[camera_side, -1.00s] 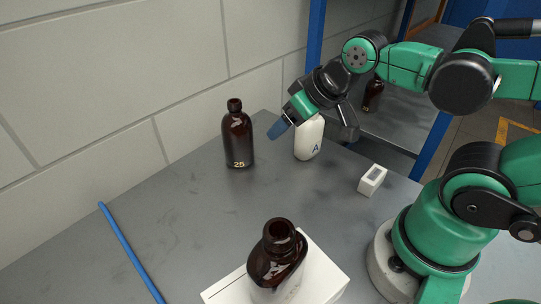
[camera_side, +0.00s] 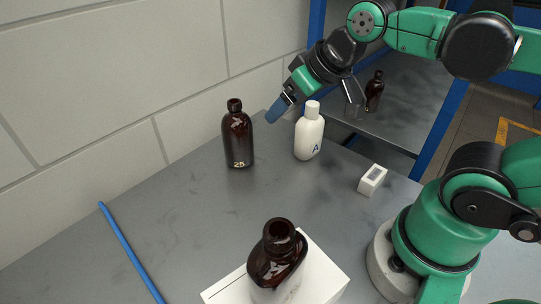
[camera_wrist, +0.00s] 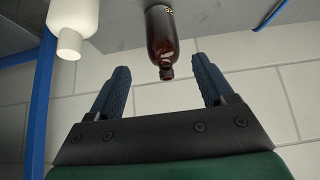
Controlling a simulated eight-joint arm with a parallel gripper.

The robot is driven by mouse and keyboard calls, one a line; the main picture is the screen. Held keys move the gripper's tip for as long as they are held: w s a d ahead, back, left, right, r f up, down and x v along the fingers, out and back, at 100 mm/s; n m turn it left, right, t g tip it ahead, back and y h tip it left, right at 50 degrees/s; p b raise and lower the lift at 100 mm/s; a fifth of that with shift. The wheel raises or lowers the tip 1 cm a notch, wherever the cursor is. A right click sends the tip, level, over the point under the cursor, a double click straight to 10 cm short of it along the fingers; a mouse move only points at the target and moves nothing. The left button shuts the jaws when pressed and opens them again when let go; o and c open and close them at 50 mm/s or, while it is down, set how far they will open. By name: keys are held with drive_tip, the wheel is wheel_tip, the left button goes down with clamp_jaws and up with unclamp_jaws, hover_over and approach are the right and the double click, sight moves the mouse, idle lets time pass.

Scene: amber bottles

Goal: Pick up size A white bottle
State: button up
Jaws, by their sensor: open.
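The white bottle (camera_side: 309,136) with a dark letter A stands upright on the grey table in the side view, near the back edge. In the wrist view the white bottle (camera_wrist: 73,22) is at the upper left, outside the space between the fingers. My gripper (camera_wrist: 160,80) is open and empty, with both blue fingers showing. In the side view my gripper (camera_side: 280,107) is above and to the left of the white bottle, apart from it. The bottle is fully visible there.
A brown bottle marked 25 (camera_side: 238,138) stands left of the white one; it also shows ahead of the fingers in the wrist view (camera_wrist: 161,38). A small white block (camera_side: 372,180) lies right. The table's middle is clear.

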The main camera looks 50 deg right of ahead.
drive_tip(key=r, duration=0.2)
drive_tip(key=m+t+y, duration=0.3)
drive_tip(key=m+y, duration=0.5)
drive_tip(key=m, duration=2)
approach(313, 103)
drive_tip(key=w+a+r, duration=0.3)
drive_tip(key=r, duration=0.1)
drive_tip(key=shift+t, duration=0.3)
drive_tip(key=f, duration=0.6)
drive_tip(key=shift+d+f, duration=0.1)
drive_tip(key=shift+d, duration=0.1)
drive_tip(key=x, duration=0.6)
drive_tip(key=shift+s+f, duration=0.15)
drive_tip(key=shift+f, duration=0.1)
